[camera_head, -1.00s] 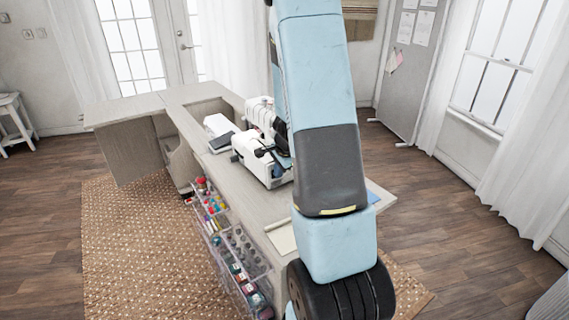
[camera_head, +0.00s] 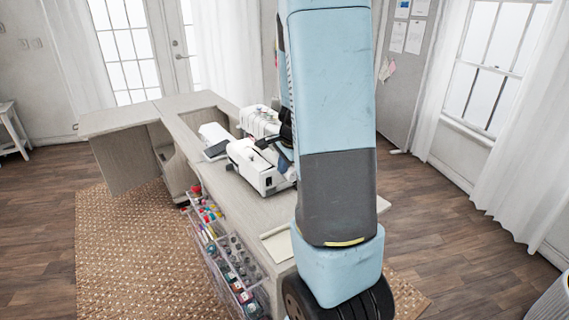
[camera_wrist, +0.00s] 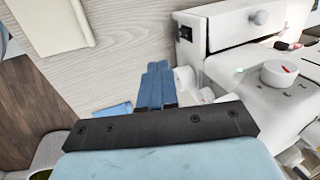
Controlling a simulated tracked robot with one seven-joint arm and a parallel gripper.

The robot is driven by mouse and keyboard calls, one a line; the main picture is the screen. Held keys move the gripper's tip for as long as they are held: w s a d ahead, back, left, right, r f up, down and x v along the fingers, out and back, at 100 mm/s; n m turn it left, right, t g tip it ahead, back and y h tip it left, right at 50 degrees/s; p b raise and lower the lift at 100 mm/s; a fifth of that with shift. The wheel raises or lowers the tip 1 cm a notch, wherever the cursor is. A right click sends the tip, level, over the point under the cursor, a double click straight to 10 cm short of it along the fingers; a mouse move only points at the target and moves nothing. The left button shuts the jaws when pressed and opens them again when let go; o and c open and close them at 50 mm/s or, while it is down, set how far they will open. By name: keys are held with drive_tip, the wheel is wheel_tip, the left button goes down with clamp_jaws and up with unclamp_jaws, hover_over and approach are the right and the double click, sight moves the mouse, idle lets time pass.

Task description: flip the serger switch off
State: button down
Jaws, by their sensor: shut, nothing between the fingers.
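In the wrist view, my gripper (camera_wrist: 157,66) has its two blue fingers together, with nothing between them. It is over the pale wood tabletop (camera_wrist: 110,70), left of a white machine (camera_wrist: 240,28) with a knob (camera_wrist: 278,73) bearing a red mark. In the head view, two white machines stand on the cabinet: a nearer one (camera_head: 254,168) and a farther one (camera_head: 259,122) with upright parts on top, probably the serger.
The sewing cabinet (camera_head: 190,110) has a clear plastic rack (camera_head: 232,265) of colourful supplies at its front. A small white item with a dark pad (camera_head: 214,141) lies beside the machines. A cream sheet (camera_head: 279,245) lies near the cabinet's near end. A woven rug (camera_head: 130,240) covers the floor.

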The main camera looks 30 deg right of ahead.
sight(270, 182)
drive_tip(key=shift+v, duration=0.8)
drive_tip(key=shift+s+f, duration=0.25)
drive_tip(key=shift+f, duration=0.45)
idle(0.3)
drive_tip(key=x, duration=1)
drive_tip(key=shift+w+a+f, duration=0.1)
drive_tip(key=shift+w, duration=0.9)
drive_tip(key=shift+w+f, duration=0.15)
drive_tip(key=shift+w, duration=0.85)
drive_tip(key=shift+w+f, duration=0.15)
drive_tip(key=shift+w, duration=0.1)
